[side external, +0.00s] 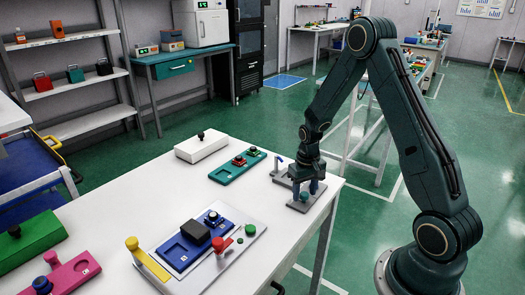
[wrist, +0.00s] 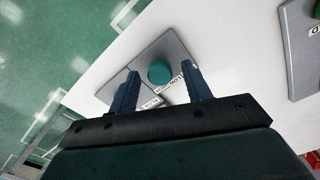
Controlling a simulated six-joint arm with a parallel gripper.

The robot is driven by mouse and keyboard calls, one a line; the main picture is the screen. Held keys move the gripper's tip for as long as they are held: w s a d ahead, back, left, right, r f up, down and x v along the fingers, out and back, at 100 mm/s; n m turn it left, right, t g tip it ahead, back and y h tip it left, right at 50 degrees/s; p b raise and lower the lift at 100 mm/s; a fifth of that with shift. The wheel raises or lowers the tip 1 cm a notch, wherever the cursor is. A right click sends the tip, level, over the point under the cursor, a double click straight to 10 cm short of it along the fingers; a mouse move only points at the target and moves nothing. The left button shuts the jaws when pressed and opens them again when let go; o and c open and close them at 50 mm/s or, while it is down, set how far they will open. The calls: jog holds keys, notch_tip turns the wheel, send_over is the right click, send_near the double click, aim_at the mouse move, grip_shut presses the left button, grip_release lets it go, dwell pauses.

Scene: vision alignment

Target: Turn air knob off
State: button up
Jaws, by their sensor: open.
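A round teal knob (wrist: 159,71) stands on a grey plate (wrist: 172,49) in the wrist view. My gripper (wrist: 160,75) is open, with one blue finger on the left and one on the right of the knob. Whether the fingers touch it I cannot tell. In the side external view my gripper (side external: 305,188) points down over the grey plate (side external: 303,206) near the table's right edge, and mostly hides the knob.
The white table (side external: 130,210) carries a teal block with small knobs (side external: 238,165), a white box (side external: 202,146), a grey board (side external: 195,285) with blue, yellow, red and green parts, a green box (side external: 30,240) and a pink part (side external: 65,275). The table's middle is partly clear.

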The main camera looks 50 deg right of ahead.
jog(key=c, duration=1)
jog(key=shift+n, duration=3.5)
jog(key=o, duration=1)
jog(key=shift+r, duration=0.1)
